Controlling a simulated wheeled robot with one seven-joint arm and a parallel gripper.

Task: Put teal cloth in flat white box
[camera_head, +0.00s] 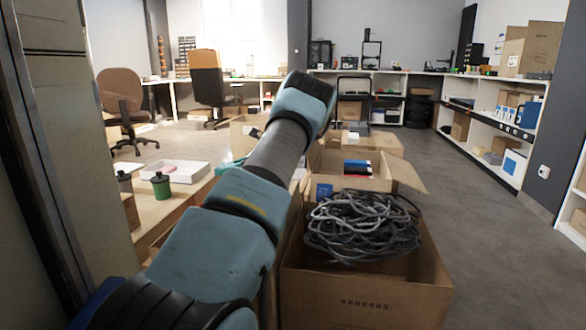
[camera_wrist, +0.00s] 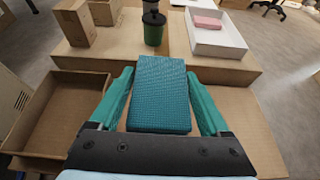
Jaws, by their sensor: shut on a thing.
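The teal cloth (camera_wrist: 161,92) is a folded, textured rectangular block in the wrist view. My gripper (camera_wrist: 160,98) has its green fingers on either side of the cloth and is shut on it. The flat white box (camera_head: 171,171) sits on a low wooden surface at the left in the head view. It also shows at the upper right of the wrist view (camera_wrist: 218,42), beyond the cloth, with a pink item (camera_wrist: 207,22) inside. In the head view my arm hides the cloth and most of my gripper.
A green cup (camera_head: 161,186) and a dark cup (camera_head: 125,182) stand near the white box. Small cartons (camera_wrist: 74,22) stand at the upper left of the wrist view. An open carton (camera_wrist: 57,113) lies below left. A carton (camera_head: 366,292) of tangled cables (camera_head: 362,224) stands right of my arm.

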